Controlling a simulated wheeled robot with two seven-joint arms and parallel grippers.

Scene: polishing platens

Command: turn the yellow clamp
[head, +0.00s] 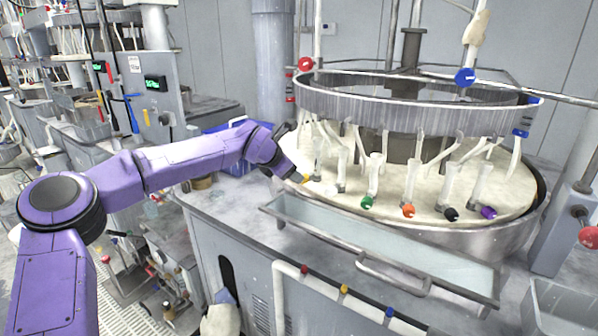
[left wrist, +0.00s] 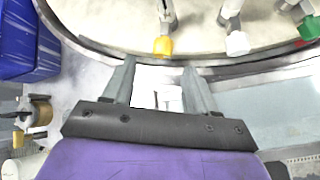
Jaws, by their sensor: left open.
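The yellow clamp (head: 304,178) is a small yellow knob at the foot of a white post on the round cream platen (head: 430,205), near its left front edge. In the left wrist view the yellow clamp (left wrist: 163,46) lies just beyond and between my fingertips. My left gripper (head: 291,168) is at the platen's rim, close to the clamp; its fingers are hard to make out in the head view. In the left wrist view my left gripper (left wrist: 159,68) is open and empty, its two fingers apart, with a gap to the clamp. My right gripper is not in view.
To the right along the platen are a white clamp (left wrist: 237,43), a green one (head: 366,202), an orange one (head: 408,210), a black one (head: 451,214) and a purple one (head: 488,212). A metal ring (head: 400,112) hangs above. A blue bin (left wrist: 28,45) stands left.

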